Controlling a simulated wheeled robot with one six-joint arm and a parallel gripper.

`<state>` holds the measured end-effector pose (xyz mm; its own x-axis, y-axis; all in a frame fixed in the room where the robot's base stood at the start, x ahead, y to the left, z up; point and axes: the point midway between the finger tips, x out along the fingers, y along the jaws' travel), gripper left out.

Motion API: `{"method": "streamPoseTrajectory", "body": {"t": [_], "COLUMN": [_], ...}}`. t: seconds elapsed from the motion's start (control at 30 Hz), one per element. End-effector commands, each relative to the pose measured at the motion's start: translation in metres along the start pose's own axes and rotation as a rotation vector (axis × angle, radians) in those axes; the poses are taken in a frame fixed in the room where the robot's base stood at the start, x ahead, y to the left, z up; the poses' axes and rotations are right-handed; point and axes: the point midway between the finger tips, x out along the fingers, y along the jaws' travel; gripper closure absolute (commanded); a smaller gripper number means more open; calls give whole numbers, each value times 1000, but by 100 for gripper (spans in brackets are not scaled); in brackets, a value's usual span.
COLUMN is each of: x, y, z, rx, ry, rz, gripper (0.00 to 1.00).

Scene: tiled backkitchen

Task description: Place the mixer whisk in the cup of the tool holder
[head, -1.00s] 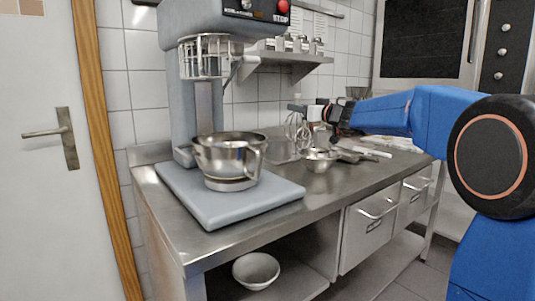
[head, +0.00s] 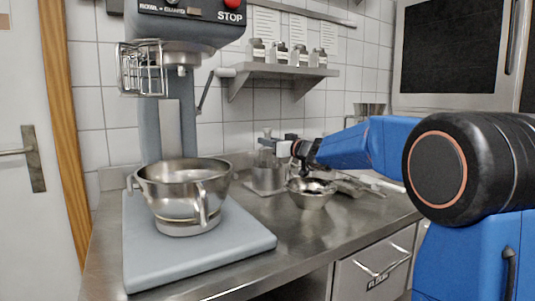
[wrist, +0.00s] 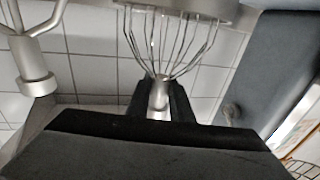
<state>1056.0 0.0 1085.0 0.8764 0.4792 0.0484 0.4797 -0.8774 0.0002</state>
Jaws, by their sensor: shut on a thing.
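The mixer whisk (wrist: 180,50) shows in the wrist view, its thin wires fanning out from a metal hub. My gripper (wrist: 160,98) is shut on its shaft, between two dark fingers. A metal rim (wrist: 195,10) lies across the far ends of the wires; I cannot tell whether they are inside it. In the head view my gripper (head: 287,147) is above and slightly right of a metal cup (head: 268,176) on the counter, which looks like the tool holder's. The whisk's wires do not show clearly there. Another metal mixing tool (wrist: 35,70) is at the left in the wrist view.
The mixer (head: 165,120) with its steel bowl (head: 183,186) stands left of the cup. A small metal bowl (head: 310,200) sits just right of the cup, with utensils behind it. A wall shelf (head: 285,71) with jars hangs above. The front counter is clear.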

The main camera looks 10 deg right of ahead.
Motion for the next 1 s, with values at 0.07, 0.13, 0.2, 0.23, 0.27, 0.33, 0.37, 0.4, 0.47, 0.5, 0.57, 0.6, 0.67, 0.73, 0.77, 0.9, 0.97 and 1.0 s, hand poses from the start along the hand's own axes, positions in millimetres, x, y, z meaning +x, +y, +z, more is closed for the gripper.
{"method": "streamPoseTrajectory", "body": {"t": [0.07,0.13,0.2,0.23,0.27,0.33,0.37,0.4,0.47,0.5,0.57,0.6,0.67,0.73,0.77,0.9,0.97,1.0], "x": [0,-1,-1,-1,-1,-2,-2,-2,-2,-2,-2,-2,-2,-2,-2,-2,-2,-2], "y": [0,0,0,0,0,0,0,0,0,0,0,0,0,0,0,0,0,0], "z": [9,19,27,30,33,36,37,37,36,36,36,37,38,40,40,40,40,40], "rx": [2,2,2,2,2,1,1,1,0,0,0,0,1,1,1,1,1,1], "ry": [-1,-2,-2,-1,-1,0,0,0,0,0,0,0,0,0,-1,-1,-1,-1], "rz": [0,1,1,0,0,1,1,1,1,1,1,1,1,1,1,1,1,1], "gripper": [100,100,100,100,100,100,100,100,100,100,100,100,100,100,76,62,62,62]}}
